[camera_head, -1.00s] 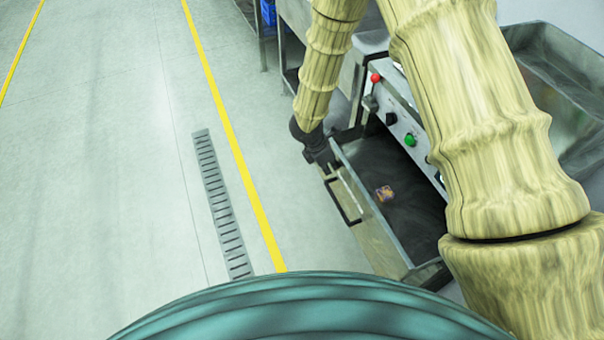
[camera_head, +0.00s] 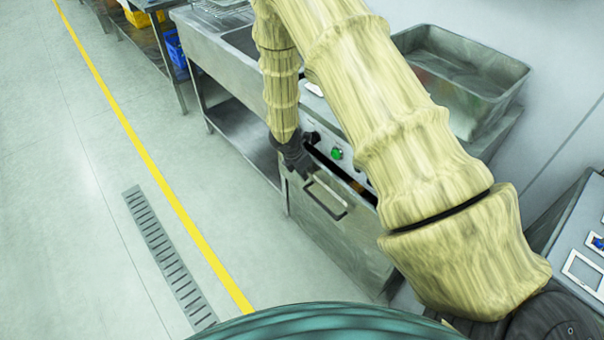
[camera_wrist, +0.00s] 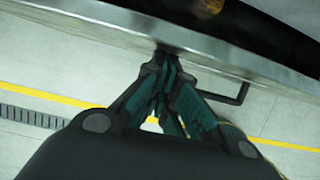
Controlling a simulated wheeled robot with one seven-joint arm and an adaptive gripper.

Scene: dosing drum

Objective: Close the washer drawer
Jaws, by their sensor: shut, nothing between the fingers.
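The washer drawer (camera_head: 350,237) is a grey metal box front below the control panel, with a black bar handle (camera_head: 325,197). A narrow dark gap shows between the drawer's top edge and the panel, so it stands slightly open. My gripper (camera_head: 302,172) is at the drawer's upper left, beside the handle. In the wrist view my gripper (camera_wrist: 165,60) is shut and empty, its tips at the drawer's metal rim (camera_wrist: 110,25); I cannot tell whether they touch. The handle (camera_wrist: 238,97) is right of the fingers. A small brownish thing (camera_wrist: 208,6) shows in the dark interior.
The panel has a green button (camera_head: 337,153). A steel sink table (camera_head: 225,50) stands left of the washer, and a steel basin (camera_head: 460,75) lies behind my arm. The floor left of the drawer is clear, with a drain grate (camera_head: 165,255) and yellow line (camera_head: 140,148).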

